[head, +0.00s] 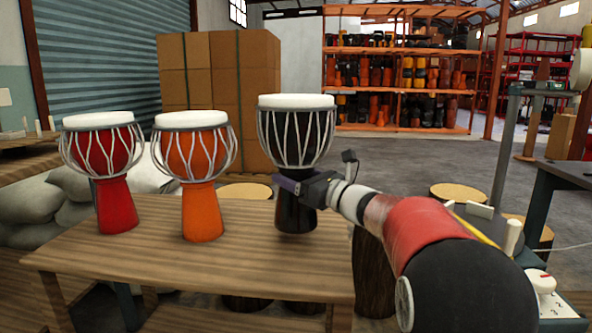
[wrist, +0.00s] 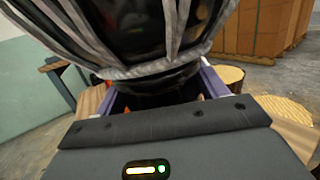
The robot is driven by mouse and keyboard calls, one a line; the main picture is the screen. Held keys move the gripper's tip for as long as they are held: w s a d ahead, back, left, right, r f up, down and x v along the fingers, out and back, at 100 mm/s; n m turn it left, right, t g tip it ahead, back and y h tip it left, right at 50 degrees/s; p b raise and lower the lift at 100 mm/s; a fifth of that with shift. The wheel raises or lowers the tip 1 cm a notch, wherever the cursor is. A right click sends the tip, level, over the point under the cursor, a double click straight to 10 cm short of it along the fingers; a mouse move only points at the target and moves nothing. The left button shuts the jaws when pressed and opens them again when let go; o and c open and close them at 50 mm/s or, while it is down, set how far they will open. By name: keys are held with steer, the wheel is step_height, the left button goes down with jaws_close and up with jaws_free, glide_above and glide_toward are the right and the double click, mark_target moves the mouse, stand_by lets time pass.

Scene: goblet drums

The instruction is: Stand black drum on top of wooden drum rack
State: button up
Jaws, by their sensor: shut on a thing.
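The black drum (head: 296,140), with a white head and grey ropes, is upright at the right end of the wooden drum rack (head: 130,270). My gripper (head: 298,186) is shut around its narrow neck from the right. The drum's foot appears at or just above the rack's top; I cannot tell whether it touches. In the wrist view the black drum (wrist: 120,30) fills the top, its neck between the purple fingers of my gripper (wrist: 160,92). The lower foot is hidden there by the gripper body.
An orange drum (head: 202,165) and a red drum (head: 113,165) stand on the rack to the left, apart from the black drum. Log stumps (head: 458,193) stand behind and below. Cardboard boxes (head: 215,90) are stacked at the back. A dark table (head: 565,180) is at the right.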

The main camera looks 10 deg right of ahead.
steer(key=shift+f+b, duration=0.4)
steer(key=shift+f, duration=1.35)
steer(key=shift+f, duration=0.15)
steer(key=o, duration=1.8)
steer(key=shift+f, duration=0.15)
